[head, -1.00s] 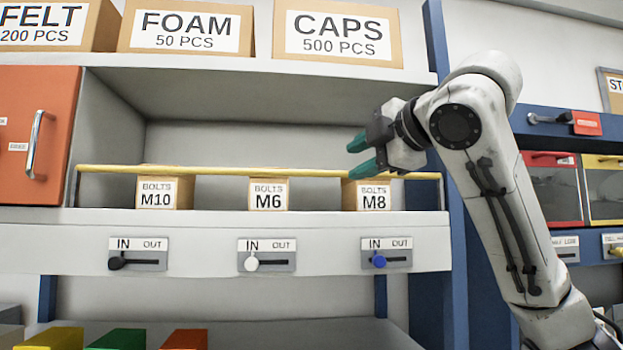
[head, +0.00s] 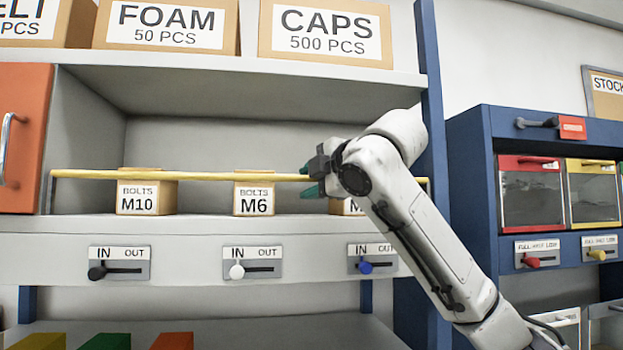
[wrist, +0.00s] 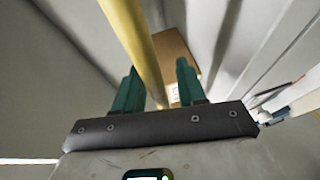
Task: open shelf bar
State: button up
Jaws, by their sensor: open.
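The yellow shelf bar (head: 205,175) runs across the front of the open shelf, in front of the bolt boxes. In the head view my gripper (head: 308,182) is at the bar's right part, near the M8 box (head: 345,206), which my arm partly hides. In the wrist view the bar (wrist: 138,45) passes between the two green fingers of my gripper (wrist: 158,88), nearer the left finger. The fingers are apart and not closed on it. A cardboard box (wrist: 176,62) shows beyond the fingers.
The M10 box (head: 147,192) and M6 box (head: 254,193) stand behind the bar. Below are IN/OUT sliders with black (head: 97,272), white (head: 237,271) and blue (head: 365,267) knobs, all at IN. An orange door (head: 25,140) is at left. A blue cabinet (head: 480,190) stands right.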

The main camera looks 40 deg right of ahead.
grip_shut()
dwell(0.3)
dwell(0.3)
